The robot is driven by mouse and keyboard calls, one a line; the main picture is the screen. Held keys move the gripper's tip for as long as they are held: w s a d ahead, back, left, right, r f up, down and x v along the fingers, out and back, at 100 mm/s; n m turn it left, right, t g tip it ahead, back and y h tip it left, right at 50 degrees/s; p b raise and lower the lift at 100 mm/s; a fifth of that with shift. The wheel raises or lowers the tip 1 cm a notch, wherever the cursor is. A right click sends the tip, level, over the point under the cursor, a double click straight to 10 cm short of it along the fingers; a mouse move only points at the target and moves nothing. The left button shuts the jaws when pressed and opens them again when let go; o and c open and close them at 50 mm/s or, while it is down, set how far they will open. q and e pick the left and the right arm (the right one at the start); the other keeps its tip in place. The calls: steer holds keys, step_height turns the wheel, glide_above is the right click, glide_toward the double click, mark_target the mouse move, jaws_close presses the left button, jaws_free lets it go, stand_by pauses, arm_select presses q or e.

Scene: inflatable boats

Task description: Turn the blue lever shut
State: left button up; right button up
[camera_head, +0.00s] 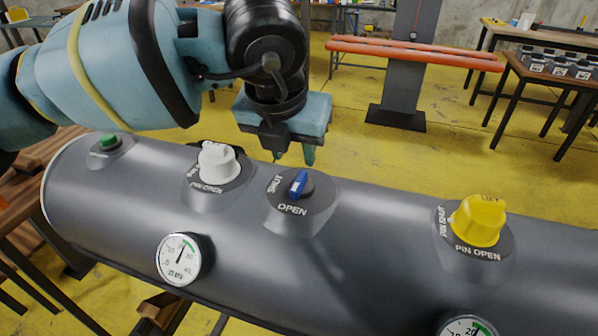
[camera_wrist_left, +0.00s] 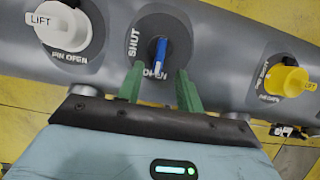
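The blue lever (camera_head: 298,184) sits on a dark round plate on top of the grey tube. Its handle lines up with the OPEN label, and the SHUT label is to its left. In the left wrist view the lever (camera_wrist_left: 159,52) also points at OPEN. My left gripper (camera_head: 294,155) is just behind and above the lever in the head view. Its green fingers (camera_wrist_left: 161,84) are spread apart and empty, with the lever lined up with the gap between them. I cannot tell whether they touch it. My right gripper is out of view.
A white knob (camera_head: 218,162) stands left of the lever, with a green button (camera_head: 109,141) further left. A yellow knob (camera_head: 478,221) is at the right. A gauge (camera_head: 180,259) is on the tube's near side. Tables (camera_head: 556,82) stand behind on the yellow floor.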

mark_target(300, 178)
arm_select(q)
steer(key=shift+x, duration=3.95)
steer(key=shift+s, duration=0.1)
steer(key=shift+c, duration=0.5)
jaws_close()
